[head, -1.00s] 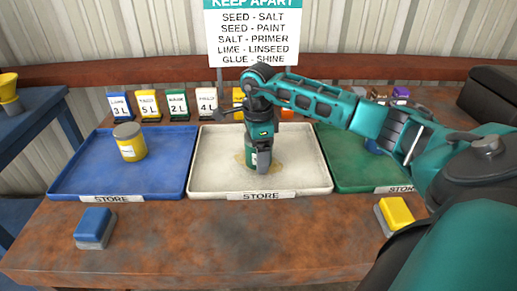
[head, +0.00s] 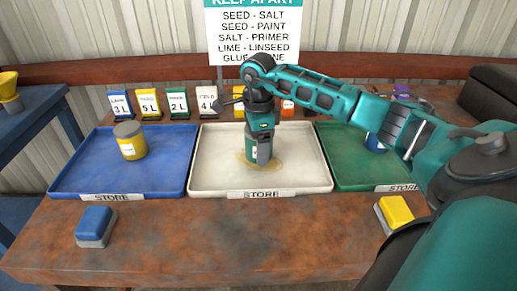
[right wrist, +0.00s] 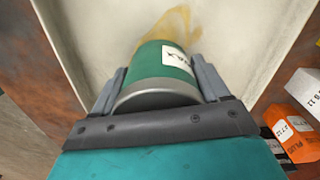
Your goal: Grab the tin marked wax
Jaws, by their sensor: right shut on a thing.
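The tin marked wax is green with a grey lid and a white label, and it shows in the right wrist view (right wrist: 165,68) with part of the label readable. In the head view the green tin (head: 251,147) is mostly hidden behind my right gripper (head: 262,155), over the white tray (head: 305,170). My right gripper is shut on the tin, with one finger on each side of it in the right wrist view (right wrist: 158,88). I cannot tell whether the tin is clear of the tray. My left gripper is not in view.
A yellow tin (head: 131,146) stands in the blue tray (head: 75,170) at left. A blue tin (head: 375,143) is in the green tray (head: 350,172) at right. A tan stain (head: 243,160) marks the white tray. Number cards (head: 148,103) stand behind. Blue (head: 95,224) and yellow (head: 396,211) blocks sit in front.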

